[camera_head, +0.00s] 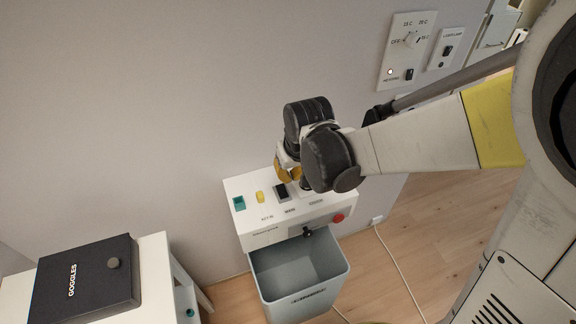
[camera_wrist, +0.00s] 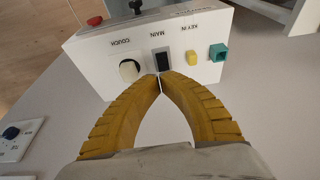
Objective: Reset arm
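My gripper (camera_head: 288,172) hangs over the white control box (camera_head: 248,220), near its wall side. In the wrist view, its two yellow fingers (camera_wrist: 160,78) curve together, with their tips meeting and nothing visible between them. The tips appear in front of the black MAIN switch (camera_wrist: 163,61) on the control box (camera_wrist: 90,52); I cannot tell whether they touch it. The white COUCH knob (camera_wrist: 130,70) is left of the tips. The yellow KEY IN piece (camera_wrist: 191,58) and teal piece (camera_wrist: 219,52) are to the right. My arm reaches in from the right in the head view.
A grey open bin (camera_head: 275,288) is below the control box. A black GOGGLES case (camera_head: 85,280) lies on a white table at lower left. A wall panel with a dial (camera_head: 408,42) is at upper right. A white cable (camera_head: 398,270) crosses the wooden floor.

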